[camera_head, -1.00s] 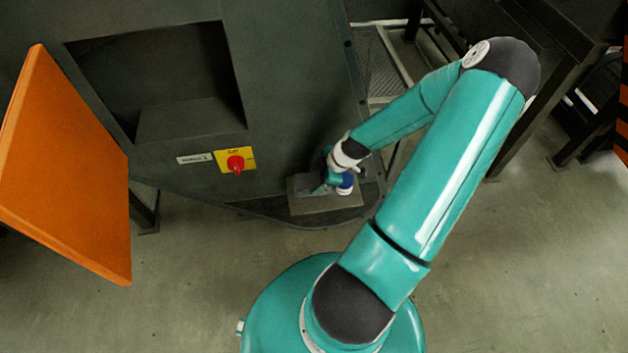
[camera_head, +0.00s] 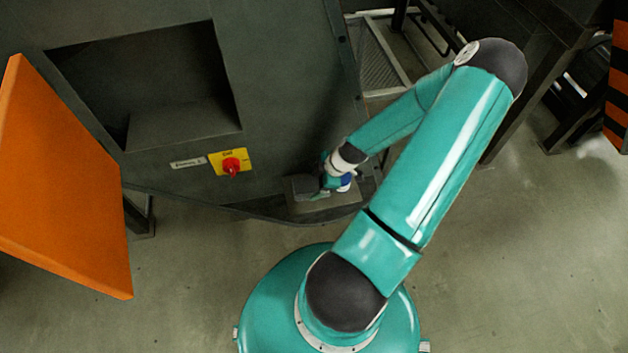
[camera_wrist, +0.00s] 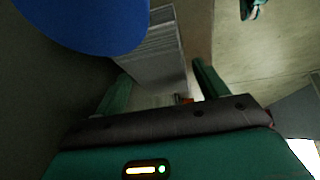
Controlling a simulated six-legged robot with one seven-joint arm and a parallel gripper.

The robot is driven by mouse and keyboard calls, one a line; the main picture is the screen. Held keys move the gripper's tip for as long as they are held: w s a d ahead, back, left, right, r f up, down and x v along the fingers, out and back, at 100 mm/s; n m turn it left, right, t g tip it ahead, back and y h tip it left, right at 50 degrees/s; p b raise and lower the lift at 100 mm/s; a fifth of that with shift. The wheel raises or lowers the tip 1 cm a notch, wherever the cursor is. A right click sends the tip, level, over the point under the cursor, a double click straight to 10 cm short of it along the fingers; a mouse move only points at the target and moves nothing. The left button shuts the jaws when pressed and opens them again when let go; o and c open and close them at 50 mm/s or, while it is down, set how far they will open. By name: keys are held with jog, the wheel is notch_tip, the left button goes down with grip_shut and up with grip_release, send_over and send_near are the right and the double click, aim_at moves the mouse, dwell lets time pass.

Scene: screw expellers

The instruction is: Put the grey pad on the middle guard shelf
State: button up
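A grey ribbed pad (camera_wrist: 158,52) shows in the wrist view, reaching down between my two teal fingers. In the head view a dark grey piece, likely this pad (camera_head: 305,186), lies on a small grey-brown shelf (camera_head: 338,201) at the machine's lower edge. My gripper (camera_head: 322,192) is low over this shelf, its finger close beside the pad. In the wrist view my gripper (camera_wrist: 163,88) has its fingers apart, with a narrow gap between the pad and the right finger. Contact at the left finger is unclear. I cannot tell which shelf is the middle one.
A blue round thing (camera_wrist: 85,18) is close beside the pad and also shows in the head view (camera_head: 346,184). The dark machine has a recess (camera_head: 185,125) and a red switch (camera_head: 232,166). An orange panel (camera_head: 62,185) stands out at left. Floor is clear at right.

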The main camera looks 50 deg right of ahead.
jog(key=shift+o, duration=0.4)
jog(key=shift+r, duration=0.25)
jog(key=v, duration=1.2)
notch_tip(320, 180, up, 7)
jog(key=m+g+h, duration=0.2)
jog(key=g, duration=0.2)
send_over(314, 192)
jog(key=w+a+r+m+h, duration=0.3)
jog(key=a+r, duration=0.6)
jog(key=r, duration=0.3)
jog(key=s+a+r+m+t, duration=0.2)
jog(key=a+r, duration=0.5)
jog(key=s+a+r+m+t+y, duration=0.1)
jog(key=s+a+r+m+t, duration=0.1)
jog(key=a+r, duration=0.5)
jog(key=shift+s+a+m+t, duration=0.3)
jog(key=shift+s+a+t, duration=0.1)
jog(key=shift+s, duration=0.1)
